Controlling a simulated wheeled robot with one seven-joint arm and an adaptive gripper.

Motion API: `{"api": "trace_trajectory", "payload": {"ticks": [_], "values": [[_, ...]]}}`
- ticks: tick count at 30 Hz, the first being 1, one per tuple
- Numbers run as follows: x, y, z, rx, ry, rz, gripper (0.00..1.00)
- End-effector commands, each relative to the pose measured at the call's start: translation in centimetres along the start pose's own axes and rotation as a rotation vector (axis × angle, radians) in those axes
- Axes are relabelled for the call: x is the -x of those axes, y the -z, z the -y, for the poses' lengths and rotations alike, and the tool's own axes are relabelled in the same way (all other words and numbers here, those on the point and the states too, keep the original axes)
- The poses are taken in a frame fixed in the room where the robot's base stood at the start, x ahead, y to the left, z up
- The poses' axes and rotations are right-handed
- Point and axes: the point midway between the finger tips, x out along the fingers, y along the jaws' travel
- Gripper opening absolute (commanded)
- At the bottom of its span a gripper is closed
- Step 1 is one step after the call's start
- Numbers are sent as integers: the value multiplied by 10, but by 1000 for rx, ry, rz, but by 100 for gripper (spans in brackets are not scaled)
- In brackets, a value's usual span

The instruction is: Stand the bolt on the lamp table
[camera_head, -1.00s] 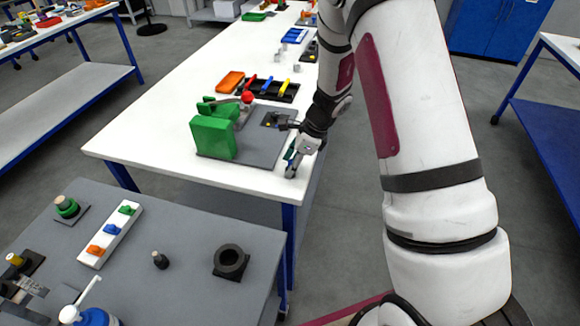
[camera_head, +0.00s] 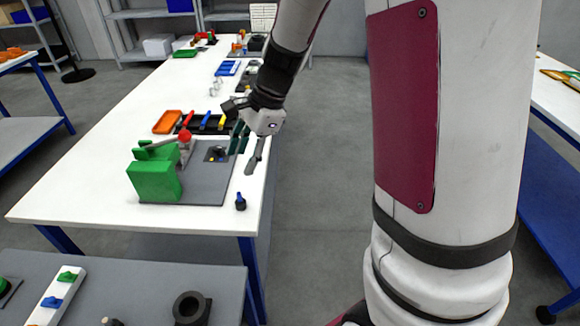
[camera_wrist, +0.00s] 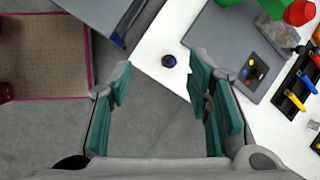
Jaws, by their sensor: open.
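A small dark bolt with a blue top (camera_head: 240,201) stands upright near the front right corner of the white table (camera_head: 75,185), which carries a dark plate with small coloured lamps (camera_wrist: 252,70). In the wrist view the bolt (camera_wrist: 169,61) shows from above on the white top, beyond and between my fingertips. My gripper (camera_head: 244,155) is open and empty, above and behind the bolt in the head view, and apart from it. Its teal finger pads (camera_wrist: 158,72) are spread wide in the wrist view.
A black tray with coloured handles (camera_head: 206,122) lies behind. A grey table (camera_head: 150,285) stands in front, bearing a black ring (camera_head: 190,307). Open floor lies to the right.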

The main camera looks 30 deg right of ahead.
Motion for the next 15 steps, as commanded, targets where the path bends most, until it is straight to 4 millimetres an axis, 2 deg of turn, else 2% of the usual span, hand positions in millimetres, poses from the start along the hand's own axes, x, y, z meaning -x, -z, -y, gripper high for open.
{"api": "trace_trajectory", "payload": {"ticks": [1,6,9,15], "values": [[19,-14,-10,107,14,-5,45],[66,-46,-49,475,29,-55,45],[90,-59,-75,689,32,-102,45],[126,-73,-129,1103,14,-240,45]]}}
